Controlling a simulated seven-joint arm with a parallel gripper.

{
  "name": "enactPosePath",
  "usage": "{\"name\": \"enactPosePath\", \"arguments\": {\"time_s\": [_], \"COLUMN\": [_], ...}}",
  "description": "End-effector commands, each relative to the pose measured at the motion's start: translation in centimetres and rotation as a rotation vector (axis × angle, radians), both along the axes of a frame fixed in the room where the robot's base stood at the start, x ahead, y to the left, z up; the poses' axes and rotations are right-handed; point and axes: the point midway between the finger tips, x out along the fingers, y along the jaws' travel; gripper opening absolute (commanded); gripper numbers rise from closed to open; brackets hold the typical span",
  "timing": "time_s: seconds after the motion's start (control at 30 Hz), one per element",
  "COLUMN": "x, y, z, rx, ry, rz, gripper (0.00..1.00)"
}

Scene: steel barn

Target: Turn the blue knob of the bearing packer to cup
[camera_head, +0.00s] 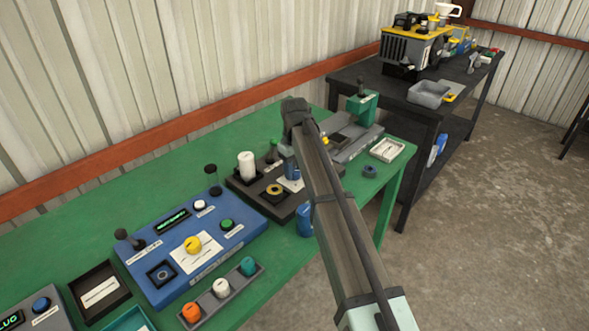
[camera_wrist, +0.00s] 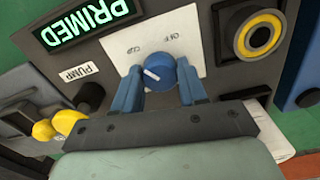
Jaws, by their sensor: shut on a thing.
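The bearing packer (camera_head: 247,193) is a dark box on the green bench. In the wrist view its panel (camera_wrist: 215,25) has a lit display reading PRIMED. The blue knob (camera_wrist: 166,66) sits on a white plate marked CUP at upper left and OFF at upper right. Its white pointer line points left and slightly up, towards the CUP side. My gripper (camera_wrist: 160,80) has a blue finger on each side of the knob and is shut on it. In the head view my gripper (camera_head: 290,168) reaches down at the packer, and my arm and fingers hide the knob.
A yellow ring (camera_wrist: 260,34) stands near the right finger; a PUMP label (camera_wrist: 78,71) is at left. A blue box (camera_head: 225,240) with a yellow knob lies left. A green-topped device (camera_head: 362,105) stands beyond my arm.

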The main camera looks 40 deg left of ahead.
Motion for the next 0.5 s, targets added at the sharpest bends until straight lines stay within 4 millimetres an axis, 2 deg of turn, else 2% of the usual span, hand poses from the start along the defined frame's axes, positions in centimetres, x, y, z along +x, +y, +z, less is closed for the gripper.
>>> {"name": "enactPosePath", "arguments": {"time_s": [0.37,0.4,0.5], "x": [-0.02,-0.02,-0.02], "y": [-0.09,-0.09,-0.08], "z": [0.00,0.00,0.00], "rx": [-0.002,-0.002,-0.002], "ry": [0.000,0.000,0.000], "rz": [0.005,0.005,0.004], "gripper": [0.11,0.45,0.54]}}
